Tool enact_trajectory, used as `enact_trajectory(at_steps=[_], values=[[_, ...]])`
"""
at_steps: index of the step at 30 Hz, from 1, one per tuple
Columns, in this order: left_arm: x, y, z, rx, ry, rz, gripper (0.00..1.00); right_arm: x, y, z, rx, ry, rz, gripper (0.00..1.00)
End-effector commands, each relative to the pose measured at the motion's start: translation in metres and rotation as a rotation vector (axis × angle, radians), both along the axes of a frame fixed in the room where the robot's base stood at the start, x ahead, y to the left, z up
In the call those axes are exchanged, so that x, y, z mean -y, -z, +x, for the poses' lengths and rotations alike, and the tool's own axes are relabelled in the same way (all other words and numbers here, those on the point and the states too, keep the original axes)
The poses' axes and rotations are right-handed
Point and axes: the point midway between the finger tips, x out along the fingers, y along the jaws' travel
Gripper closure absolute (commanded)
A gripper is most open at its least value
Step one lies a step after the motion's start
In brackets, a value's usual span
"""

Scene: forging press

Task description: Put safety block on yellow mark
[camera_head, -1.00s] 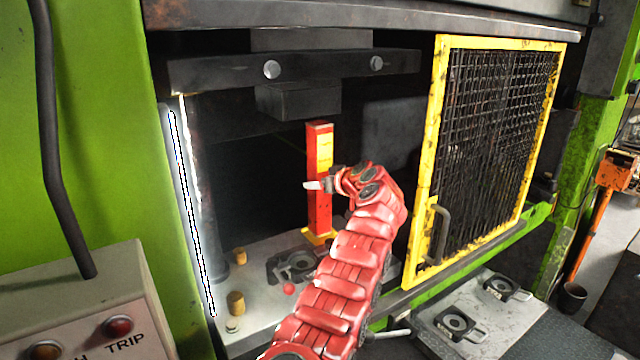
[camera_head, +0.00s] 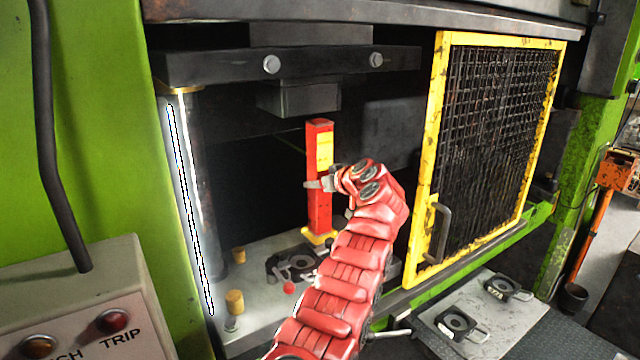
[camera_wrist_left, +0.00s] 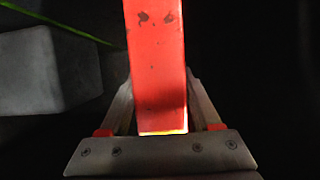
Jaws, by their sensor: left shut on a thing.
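The safety block (camera_head: 319,215) is a tall red post with a yellow label, upright in the press opening. My left gripper (camera_head: 328,184) is shut around it at mid-height, with the arm reaching in from the bottom of the head view. In the left wrist view the red block (camera_wrist_left: 157,65) fills the space between the fingers of my left gripper (camera_wrist_left: 160,115). A yellow patch (camera_head: 318,239) shows right at the block's foot. I cannot tell whether it is the block's base or the yellow mark, nor whether the block touches the bed. My right gripper is not in view.
The grey press bed (camera_head: 255,322) carries a die (camera_head: 297,264) and short brass posts (camera_head: 235,302). The dark ram (camera_head: 300,97) hangs above. A yellow mesh guard (camera_head: 490,150) stands to the right and a shiny column (camera_head: 195,190) to the left.

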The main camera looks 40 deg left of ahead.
Motion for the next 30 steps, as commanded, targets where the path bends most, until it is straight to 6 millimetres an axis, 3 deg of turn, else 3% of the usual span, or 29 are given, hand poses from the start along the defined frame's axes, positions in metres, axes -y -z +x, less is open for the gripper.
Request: enact_trajectory(at_steps=[16,17,18,22,30], values=[[-0.0001,0.0027,0.0002,0.004,0.0,0.004,1.0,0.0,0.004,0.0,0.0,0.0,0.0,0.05],[-0.0001,0.0021,0.0003,0.005,0.001,0.003,0.32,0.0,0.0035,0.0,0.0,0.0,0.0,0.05],[-0.0001,0.002,0.0001,0.004,0.0,0.003,0.24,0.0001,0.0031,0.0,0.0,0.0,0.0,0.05],[-0.0001,0.003,0.0002,0.003,0.0,0.002,0.01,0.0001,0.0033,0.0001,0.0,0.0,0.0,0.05],[0.0008,0.0057,0.0001,0.001,0.001,-0.001,0.0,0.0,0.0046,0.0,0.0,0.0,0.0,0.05]])
